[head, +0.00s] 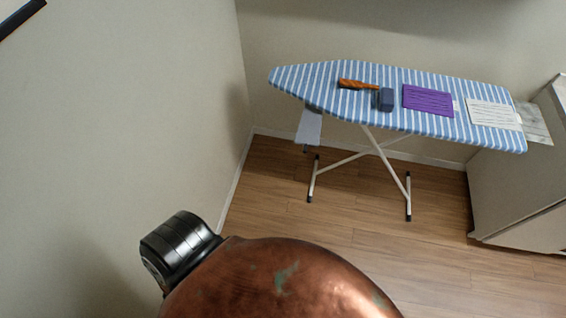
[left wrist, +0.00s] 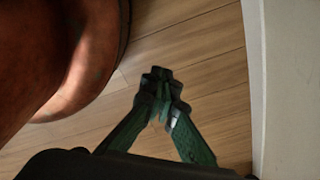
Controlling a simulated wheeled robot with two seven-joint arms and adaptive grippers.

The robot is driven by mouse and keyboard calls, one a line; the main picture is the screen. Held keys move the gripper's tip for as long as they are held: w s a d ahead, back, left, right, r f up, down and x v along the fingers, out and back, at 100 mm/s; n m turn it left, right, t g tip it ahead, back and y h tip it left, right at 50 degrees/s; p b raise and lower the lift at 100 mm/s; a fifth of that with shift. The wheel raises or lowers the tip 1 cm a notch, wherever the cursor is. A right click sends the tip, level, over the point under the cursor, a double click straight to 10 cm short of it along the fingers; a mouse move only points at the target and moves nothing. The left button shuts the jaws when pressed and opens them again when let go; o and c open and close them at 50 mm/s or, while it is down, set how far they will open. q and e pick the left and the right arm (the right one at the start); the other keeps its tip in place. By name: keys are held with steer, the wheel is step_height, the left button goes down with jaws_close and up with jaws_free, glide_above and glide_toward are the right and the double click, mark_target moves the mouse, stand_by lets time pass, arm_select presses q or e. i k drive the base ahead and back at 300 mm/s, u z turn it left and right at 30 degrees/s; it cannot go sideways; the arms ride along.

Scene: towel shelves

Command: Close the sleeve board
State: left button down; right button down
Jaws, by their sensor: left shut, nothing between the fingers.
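The ironing board (head: 400,95), with a blue and white striped cover, stands against the back wall. A small grey sleeve board (head: 309,125) sticks out below its left part, towards the front; its joint under the board is hidden. My left gripper (left wrist: 160,80) shows only in the left wrist view, with its green fingers brought together at the tips and nothing between them. It is over bare wood floor, and the sleeve board is not in that view. My right gripper is in neither view.
On the ironing board lie an orange-brown object (head: 358,84), a dark blue block (head: 385,99), a purple cloth (head: 428,100) and a white sheet (head: 492,114). A pale cabinet (head: 520,190) stands at the right. Wood floor (head: 300,220) before the board is clear; a wall (head: 120,120) bounds the left.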

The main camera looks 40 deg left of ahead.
mark_target(309, 132)
steer(key=k, duration=0.35)
steer(key=u, duration=1.55)
steer(key=i, duration=0.5)
steer(key=z, duration=0.05)
